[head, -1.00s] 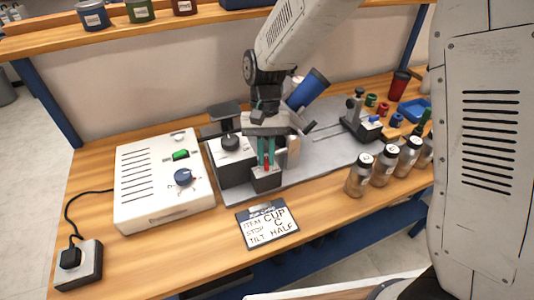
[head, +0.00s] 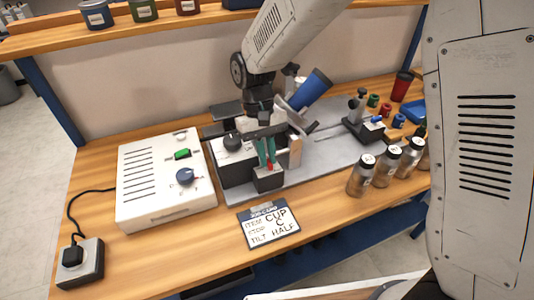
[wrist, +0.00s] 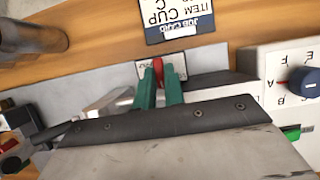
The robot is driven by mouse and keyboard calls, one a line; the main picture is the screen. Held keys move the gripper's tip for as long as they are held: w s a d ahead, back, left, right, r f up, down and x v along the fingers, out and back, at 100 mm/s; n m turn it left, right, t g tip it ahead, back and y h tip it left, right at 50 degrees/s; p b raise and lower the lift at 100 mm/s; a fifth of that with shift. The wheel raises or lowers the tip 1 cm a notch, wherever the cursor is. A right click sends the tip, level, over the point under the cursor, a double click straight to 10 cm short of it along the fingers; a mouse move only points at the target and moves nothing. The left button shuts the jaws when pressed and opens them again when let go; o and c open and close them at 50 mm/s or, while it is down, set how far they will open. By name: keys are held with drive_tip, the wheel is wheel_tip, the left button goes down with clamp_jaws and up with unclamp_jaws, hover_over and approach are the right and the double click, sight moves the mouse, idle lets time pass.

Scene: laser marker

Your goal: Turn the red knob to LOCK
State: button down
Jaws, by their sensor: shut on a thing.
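The red knob (head: 270,167) is a small red lever on a dark block (head: 268,181) at the front of the marker machine. My gripper (head: 266,161) comes down on it from above, with its two green fingers around it. In the wrist view the red knob (wrist: 158,67) shows upright between the green fingertips (wrist: 160,82), which are shut on it. A small white label (wrist: 146,70) lies behind the knob, partly hidden by the fingers, and its text is unreadable. I cannot tell whether the knob points to LOCK.
A white control box (head: 160,185) with a blue dial and green switch stands left. A job card (head: 268,223) lies in front. A blue cup (head: 311,89) is held tilted behind the gripper. Several jars (head: 362,175) stand right.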

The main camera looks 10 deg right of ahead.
drive_tip(key=c, duration=1.8)
unclamp_jaws()
drive_tip(key=shift+o, duration=0.2)
drive_tip(key=shift+r, duration=0.1)
drive_tip(key=d+v, duration=0.1)
drive_tip(key=v, duration=0.6)
drive_tip(key=shift+a+r, duration=0.35)
drive_tip(key=shift+a, duration=0.2)
drive_tip(key=shift+w, duration=0.15)
wheel_tip(320, 180, up, 7)
drive_tip(key=shift+f, duration=0.1)
